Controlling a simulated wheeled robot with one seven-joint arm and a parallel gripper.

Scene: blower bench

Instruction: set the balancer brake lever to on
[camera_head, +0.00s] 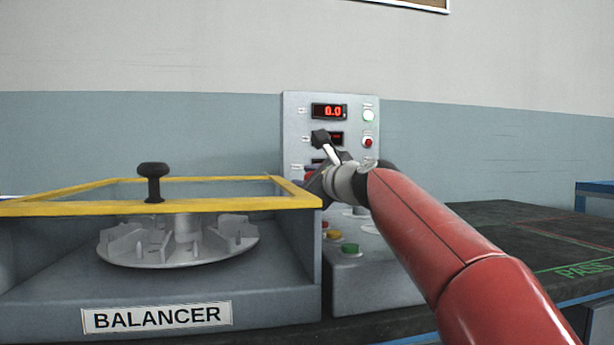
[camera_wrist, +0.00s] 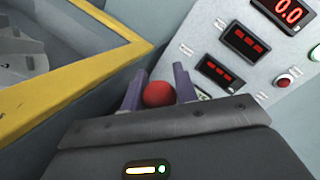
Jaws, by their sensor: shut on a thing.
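The balancer (camera_head: 157,317) is a grey machine with a yellow-rimmed clear cover and a rotor disc (camera_head: 180,252) inside. A red ball knob (camera_wrist: 158,94), which looks like the end of the brake lever, sits between the purple fingers of my gripper (camera_wrist: 160,76) in the wrist view. My gripper is shut on this knob. In the head view my gripper (camera_head: 314,181) is beside the cover's right edge, in front of the panel. The lever's shaft and its on/off marks are hidden or too small to read.
An upright panel (camera_head: 300,112) with red displays and buttons stands behind my gripper. A yellow button and a green button (camera_head: 350,249) are below it. The cover's yellow rim (camera_head: 200,205) with its black knob (camera_head: 153,180) is close on the left. Dark bench top (camera_head: 490,225) is clear at right.

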